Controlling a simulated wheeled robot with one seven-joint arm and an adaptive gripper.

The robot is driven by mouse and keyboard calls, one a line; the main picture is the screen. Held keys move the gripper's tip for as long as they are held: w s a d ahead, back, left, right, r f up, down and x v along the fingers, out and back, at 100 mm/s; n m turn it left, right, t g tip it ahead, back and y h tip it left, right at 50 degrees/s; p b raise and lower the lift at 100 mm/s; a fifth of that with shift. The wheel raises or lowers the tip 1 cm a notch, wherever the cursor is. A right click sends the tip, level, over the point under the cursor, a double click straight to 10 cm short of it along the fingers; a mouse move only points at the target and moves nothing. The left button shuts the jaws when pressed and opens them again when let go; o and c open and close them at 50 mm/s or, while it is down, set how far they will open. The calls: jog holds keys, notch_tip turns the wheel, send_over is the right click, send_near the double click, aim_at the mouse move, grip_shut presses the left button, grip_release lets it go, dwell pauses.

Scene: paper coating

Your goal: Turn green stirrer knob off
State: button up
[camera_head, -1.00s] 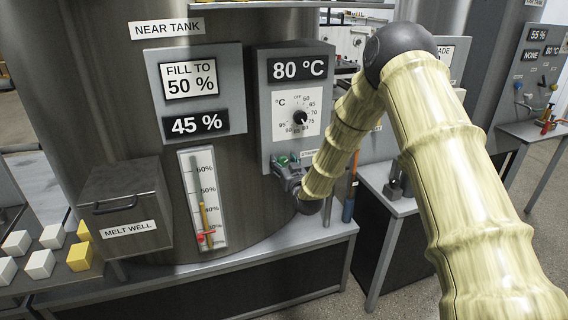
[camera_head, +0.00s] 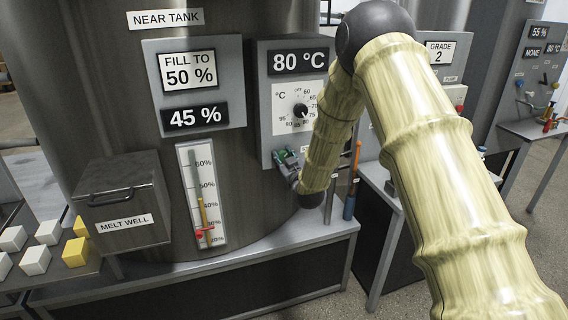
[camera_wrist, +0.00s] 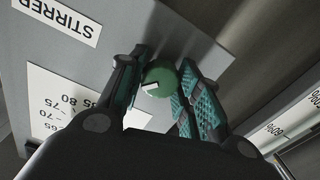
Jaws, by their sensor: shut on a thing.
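The green stirrer knob (camera_wrist: 160,77) is round, with a white mark on its face that points toward the lower left in the wrist view. It is on a grey control panel (camera_wrist: 205,50) beside a white STIRRER label (camera_wrist: 57,16). My gripper (camera_wrist: 165,85) has one teal-padded finger on each side of the knob and is shut on it. In the head view my gripper (camera_head: 287,163) is at the bottom of the panel under the 80 °C display (camera_head: 298,61); I cannot make out the knob there apart from the green finger pads.
A black temperature dial (camera_head: 300,110) is just above my gripper. A level gauge (camera_head: 202,195) is to the left, with the melt well box (camera_head: 123,200) beyond it. Orange and blue-handled tools (camera_head: 350,200) stand close right of my wrist.

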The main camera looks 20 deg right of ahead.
jog(key=n+b, duration=0.2)
jog(key=n, duration=0.1)
jog(key=n+b, duration=0.1)
jog(key=b, duration=0.1)
jog(key=shift+f+n, duration=0.25)
jog(key=shift+n, duration=0.05)
jog(key=shift+r+n+b, duration=0.15)
jog(key=shift+n+b, duration=1.45)
jog(key=shift+n, duration=0.2)
jog(key=o, duration=1)
jog(key=shift+r, duration=0.1)
jog(key=shift+o, duration=0.2)
jog(key=shift+s, duration=0.15)
jog(key=s, duration=1.1)
jog(key=shift+s+d, duration=0.2)
jog(key=shift+s, duration=0.2)
